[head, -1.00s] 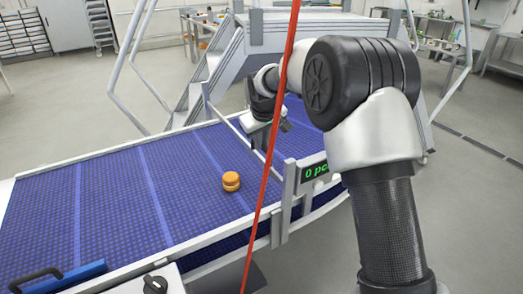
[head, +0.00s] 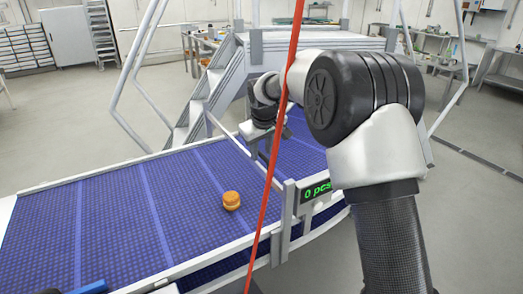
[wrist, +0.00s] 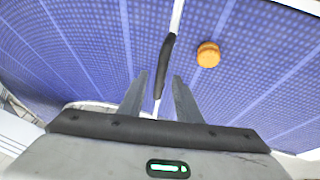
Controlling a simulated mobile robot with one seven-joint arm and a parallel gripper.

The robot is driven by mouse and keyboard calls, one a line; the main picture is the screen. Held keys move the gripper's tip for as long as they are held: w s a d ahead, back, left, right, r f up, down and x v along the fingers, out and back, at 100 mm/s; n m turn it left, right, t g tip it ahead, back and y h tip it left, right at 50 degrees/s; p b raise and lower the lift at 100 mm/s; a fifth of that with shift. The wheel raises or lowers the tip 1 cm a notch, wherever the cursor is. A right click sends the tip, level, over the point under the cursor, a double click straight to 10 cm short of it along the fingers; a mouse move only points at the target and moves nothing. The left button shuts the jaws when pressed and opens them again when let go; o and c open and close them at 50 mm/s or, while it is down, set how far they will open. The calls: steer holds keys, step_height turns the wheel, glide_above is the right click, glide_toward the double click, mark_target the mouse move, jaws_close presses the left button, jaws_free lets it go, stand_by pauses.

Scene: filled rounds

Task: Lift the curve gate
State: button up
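The curve gate shows as a thin grey rail (head: 232,137) slanting across the blue conveyor in the head view. In the wrist view its pale bar (wrist: 177,14) carries a black handle (wrist: 167,55). My gripper (wrist: 159,76) is open, with the handle's lower end showing between its two fingertips. I cannot tell whether the fingers touch the handle. In the head view my gripper (head: 271,152) hangs by the rail, partly hidden by the red line and my arm.
An orange stack of rounds (head: 231,201) sits on the blue belt (head: 110,222) left of the gate; the wrist view shows it right of the handle. A counter reads "0 pcs" (head: 317,191). A red line (head: 279,133) crosses the view. Grey steps (head: 212,85) stand behind.

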steer(key=v, duration=1.7)
steer(key=shift+r, duration=0.2)
steer(key=s+d+r+m, duration=0.3)
steer(key=s+d+r, duration=0.1)
steer(key=s+d, duration=0.85)
steer(key=s+d+f+m+p, duration=0.1)
steer(key=s+d+f+m, duration=0.1)
steer(key=s, duration=0.8)
steer(key=s+d+f+m+p, duration=0.1)
steer(key=s+f, duration=0.4)
steer(key=s, duration=0.6)
steer(key=d+m, duration=0.1)
steer(key=d, duration=0.1)
steer(key=shift+d+t+h, duration=0.3)
steer(key=shift+d+h, duration=0.05)
steer(key=shift+h, duration=0.05)
steer(key=shift+a, duration=0.1)
